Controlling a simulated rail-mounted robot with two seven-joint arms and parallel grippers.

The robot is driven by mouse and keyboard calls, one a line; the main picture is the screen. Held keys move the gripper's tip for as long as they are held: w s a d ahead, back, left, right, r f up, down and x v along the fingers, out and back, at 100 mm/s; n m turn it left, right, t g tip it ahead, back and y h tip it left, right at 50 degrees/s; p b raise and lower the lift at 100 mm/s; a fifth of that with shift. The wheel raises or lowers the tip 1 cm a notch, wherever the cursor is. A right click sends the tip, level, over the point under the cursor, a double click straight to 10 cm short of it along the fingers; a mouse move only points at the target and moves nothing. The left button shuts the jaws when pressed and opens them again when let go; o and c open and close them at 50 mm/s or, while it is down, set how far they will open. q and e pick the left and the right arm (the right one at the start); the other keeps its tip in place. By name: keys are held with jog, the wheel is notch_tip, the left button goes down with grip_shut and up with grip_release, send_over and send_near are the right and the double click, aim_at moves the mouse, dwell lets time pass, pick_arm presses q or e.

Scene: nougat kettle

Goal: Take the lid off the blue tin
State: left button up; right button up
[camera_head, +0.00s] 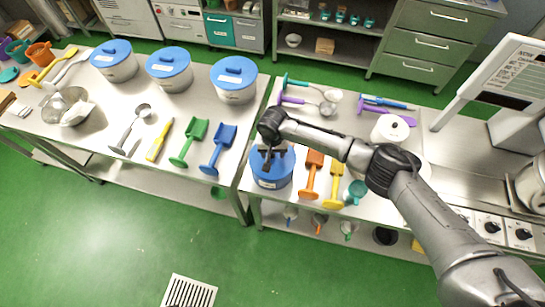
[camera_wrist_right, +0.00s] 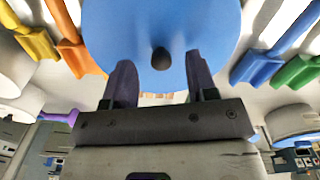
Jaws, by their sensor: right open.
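The blue tin (camera_head: 272,181) stands near the left front corner of the right-hand steel table, with its blue lid (camera_head: 286,162) on top. My right gripper (camera_head: 272,158) is over the lid and hides part of it. In the right wrist view the lid (camera_wrist_right: 115,25) fills the top middle and has a dark round knob (camera_wrist_right: 160,58). The two fingers of the right gripper (camera_wrist_right: 160,65) are apart, one on each side of the knob in the picture. I cannot tell whether they touch the lid. My left gripper is not in view.
Blue and green scoops (camera_head: 219,148) lie on the left table (camera_head: 100,160). Three blue-lidded tubs (camera_head: 234,80) stand at its back. A gap separates the tables.

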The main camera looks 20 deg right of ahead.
jog(key=shift+f, duration=0.75)
grip_shut()
